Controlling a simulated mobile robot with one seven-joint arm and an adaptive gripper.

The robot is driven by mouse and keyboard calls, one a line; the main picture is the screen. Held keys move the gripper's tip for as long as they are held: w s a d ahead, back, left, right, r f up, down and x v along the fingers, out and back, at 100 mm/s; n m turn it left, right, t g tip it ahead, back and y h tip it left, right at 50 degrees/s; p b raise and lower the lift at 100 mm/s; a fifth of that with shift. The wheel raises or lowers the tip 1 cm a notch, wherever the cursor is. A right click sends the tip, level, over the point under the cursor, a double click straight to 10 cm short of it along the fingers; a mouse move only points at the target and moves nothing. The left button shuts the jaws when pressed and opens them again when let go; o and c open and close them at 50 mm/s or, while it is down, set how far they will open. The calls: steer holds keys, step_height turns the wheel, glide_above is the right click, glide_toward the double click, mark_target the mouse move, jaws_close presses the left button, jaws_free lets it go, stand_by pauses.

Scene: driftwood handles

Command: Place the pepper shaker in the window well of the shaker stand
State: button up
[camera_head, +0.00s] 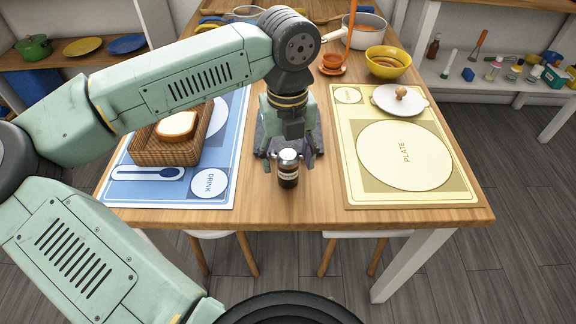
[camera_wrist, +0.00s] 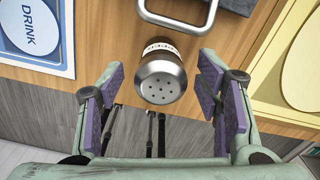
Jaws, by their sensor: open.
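The pepper shaker (camera_head: 288,172), dark-bodied with a pale label and a silver cap, stands upright on the wood near the front table edge. In the wrist view the shaker's holed cap (camera_wrist: 160,82) shows between the finger pads. My gripper (camera_head: 292,160) points down at the shaker, with a finger to each side. It also shows in the wrist view (camera_wrist: 164,95), open, with gaps between pads and shaker. The dark grey shaker stand (camera_head: 264,143) lies just behind the shaker, mostly hidden by my gripper. Part of the stand, with a metal handle (camera_wrist: 222,4), shows in the wrist view; its wells cannot be made out.
A blue placemat (camera_head: 140,187) with a wicker bread basket (camera_head: 150,150) is at left. A yellow bowl (camera_head: 388,62) and a pot (camera_head: 368,28) stand behind. Bare wood lies beside the shaker.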

steer(key=shift+f, duration=0.3)
steer(key=shift+c, duration=0.5)
jaws_close()
steer(key=shift+r, duration=0.15)
step_height(320, 180, up, 28)
steer(key=p, duration=0.2)
